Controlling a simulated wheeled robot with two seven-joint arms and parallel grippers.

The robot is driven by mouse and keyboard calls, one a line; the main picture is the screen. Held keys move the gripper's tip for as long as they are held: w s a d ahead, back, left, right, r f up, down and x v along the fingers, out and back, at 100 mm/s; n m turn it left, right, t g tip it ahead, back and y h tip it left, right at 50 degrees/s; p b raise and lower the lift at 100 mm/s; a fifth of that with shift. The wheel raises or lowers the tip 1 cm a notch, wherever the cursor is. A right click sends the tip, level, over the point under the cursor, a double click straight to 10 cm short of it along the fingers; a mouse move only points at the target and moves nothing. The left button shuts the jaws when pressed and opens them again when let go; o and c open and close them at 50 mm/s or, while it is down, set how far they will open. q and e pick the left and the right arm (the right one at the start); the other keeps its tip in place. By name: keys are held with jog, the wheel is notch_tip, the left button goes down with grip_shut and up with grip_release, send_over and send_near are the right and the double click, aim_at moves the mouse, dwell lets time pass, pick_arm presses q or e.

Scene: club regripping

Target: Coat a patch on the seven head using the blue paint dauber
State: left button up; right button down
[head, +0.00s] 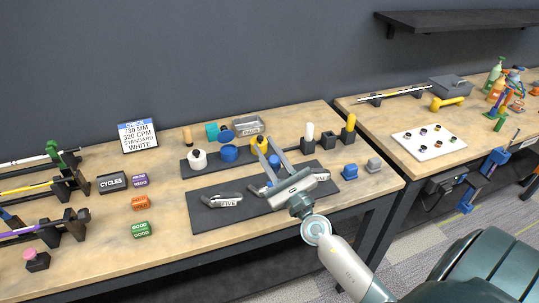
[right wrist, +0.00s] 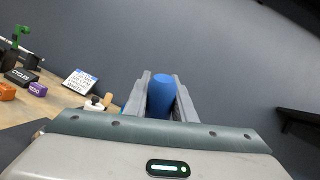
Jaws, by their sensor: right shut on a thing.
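My right gripper (head: 266,152) is shut on a blue cylindrical piece, which I take to be the blue paint dauber (head: 274,161). In the right wrist view its blue body (right wrist: 162,95) sits between the two fingers. The gripper is above the dark mat (head: 225,218) that bears the club heads. The head labelled FIVE (head: 226,200) lies at the mat's left. Another head (head: 320,175) lies at its right end, partly behind my gripper; its label is too small to read. Another head between them is mostly hidden by my gripper. My left gripper is not in view.
A white pot (head: 197,159) and blue pot (head: 229,153) stand on a dark tray behind the mat. White (head: 309,131) and yellow (head: 350,122) daubers stand in holders at right. A sign (head: 138,136) stands at the back left.

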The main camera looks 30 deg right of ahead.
jog(key=shift+w+f+b, duration=0.3)
jog(key=shift+f+b, duration=0.55)
jog(key=shift+f, duration=0.05)
jog(key=shift+w+f+b, duration=0.35)
jog(key=shift+f+b, duration=0.5)
jog(key=shift+f, duration=0.1)
jog(key=shift+w+f+b, duration=0.3)
jog(key=shift+f+b, duration=0.55)
jog(key=shift+f, duration=0.05)
jog(key=shift+w+d+f+b, duration=0.1)
jog(key=shift+w+f+b, duration=0.1)
jog(key=shift+f+b, duration=0.3)
jog(key=shift+w+f+b, duration=0.15)
jog(key=shift+f+b, duration=0.35)
jog(key=shift+d+f, duration=0.15)
jog(key=shift+f, duration=0.05)
